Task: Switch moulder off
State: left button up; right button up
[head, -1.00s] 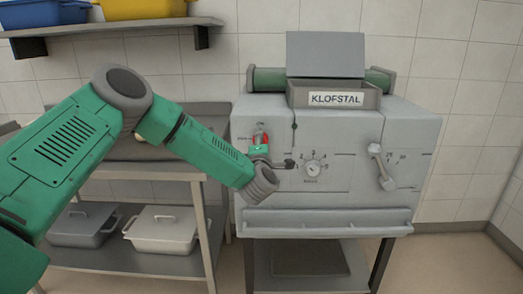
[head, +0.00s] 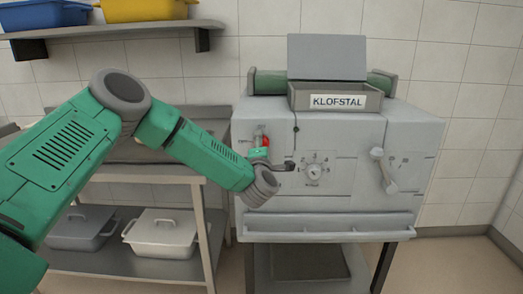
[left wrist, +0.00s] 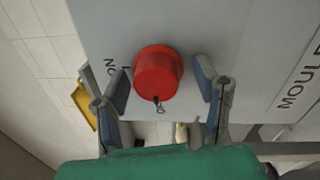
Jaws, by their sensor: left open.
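The moulder (head: 340,215) is a grey machine with a KLOFSTAL label on its hopper. Its red round knob (left wrist: 158,70) sits on the grey panel, with a dark mark at its lower edge beside a small round character. Part of the knob shows red in the head view (head: 265,141). My left gripper (left wrist: 161,88) is open, with one finger on each side of the knob and visible gaps between. In the head view, the left gripper (head: 284,167) is at the panel's left side and partly hides it. My right gripper is not in view.
A numbered dial (head: 316,170) and a grey lever (head: 384,170) are on the panel right of the gripper. A steel table (head: 150,172) stands left, with lidded bins (head: 165,231) below. A wall shelf (head: 120,31) holds blue and yellow bins.

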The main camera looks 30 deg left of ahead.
pick_arm(q)
jog(key=v, duration=1.1)
jog(key=shift+s+d, duration=0.25)
jog(key=shift+s, duration=0.05)
jog(key=shift+f, duration=0.15)
jog(key=s+d+f+m+g+h, duration=0.3)
jog(key=s+d+f+m+h, duration=0.35)
jog(key=f, duration=0.55)
jog(key=s+d+f+m+g+h, duration=0.2)
jog(key=s+d+f+m+h, duration=0.2)
jog(key=s+d+f+m, duration=0.5)
jog(key=s+a+f+m+g, duration=0.2)
jog(key=s+f+m+g, duration=0.1)
jog(key=s, duration=0.4)
jog(key=s+a+f+m+g, duration=0.2)
jog(key=s+f+m+g, duration=0.2)
jog(key=s, duration=0.4)
jog(key=s+a+f+m+g, duration=0.2)
jog(key=s+f+m+g, duration=0.1)
jog(key=s, duration=0.5)
jog(key=shift+a+f+m, duration=0.3)
jog(key=shift+f+m, duration=0.4)
jog(key=shift+m, duration=0.05)
